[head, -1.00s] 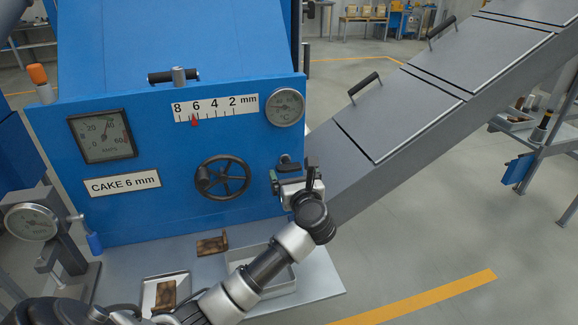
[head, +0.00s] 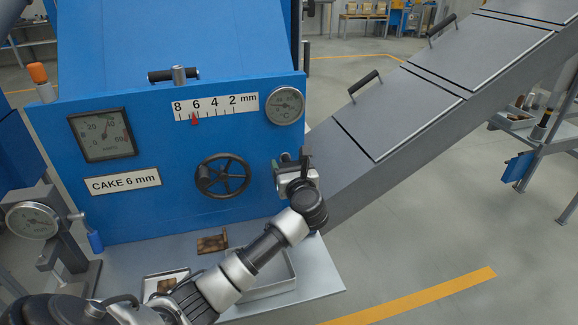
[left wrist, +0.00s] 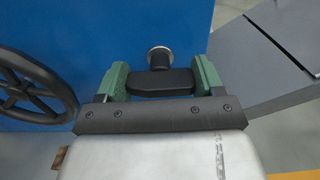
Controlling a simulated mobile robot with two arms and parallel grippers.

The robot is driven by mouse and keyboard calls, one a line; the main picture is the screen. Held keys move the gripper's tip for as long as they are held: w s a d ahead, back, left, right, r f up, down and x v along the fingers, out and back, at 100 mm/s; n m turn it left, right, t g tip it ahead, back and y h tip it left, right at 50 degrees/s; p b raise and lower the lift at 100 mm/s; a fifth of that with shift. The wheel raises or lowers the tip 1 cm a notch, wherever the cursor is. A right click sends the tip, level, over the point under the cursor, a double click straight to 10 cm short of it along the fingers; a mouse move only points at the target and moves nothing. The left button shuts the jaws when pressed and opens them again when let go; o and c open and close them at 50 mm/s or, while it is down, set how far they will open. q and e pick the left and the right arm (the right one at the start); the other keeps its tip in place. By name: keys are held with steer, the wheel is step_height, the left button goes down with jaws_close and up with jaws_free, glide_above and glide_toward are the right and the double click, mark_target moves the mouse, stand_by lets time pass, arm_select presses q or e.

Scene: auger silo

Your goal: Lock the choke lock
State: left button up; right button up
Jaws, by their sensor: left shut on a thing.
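The choke lock is a black bar handle (left wrist: 163,83) on a short stem with a silver collar, on the blue panel right of the black handwheel (head: 223,176). In the left wrist view the bar lies crosswise between the green finger pads of my left gripper (left wrist: 164,80), which is shut on it at its two ends. In the head view my left gripper (head: 287,166) is at the panel's lower right edge and mostly hides the handle. My right gripper is not in view.
The panel (head: 145,215) carries a scale with a red pointer near 6, round and square gauges, and a CAKE 6 mm label. A grey tray (head: 262,292) and a brown piece (head: 212,244) lie below. A sloping grey chute (head: 400,120) rises at right.

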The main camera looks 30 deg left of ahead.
arm_select(q)
steer(key=shift+m+p, duration=0.8)
steer(key=shift+p, duration=0.15)
steer(key=m+p, duration=0.8)
steer(key=m, duration=0.1)
steer(key=shift+r+p, duration=0.1)
steer(key=shift+p, duration=0.3)
steer(key=m+p, duration=0.3)
steer(key=m, duration=0.1)
steer(key=shift+d+f+m+p, duration=0.1)
steer(key=shift+f+m+p, duration=0.1)
steer(key=shift+m+p, duration=1.25)
steer(key=shift+m, duration=0.45)
steer(key=o, duration=0.9)
steer(key=shift+o, duration=0.2)
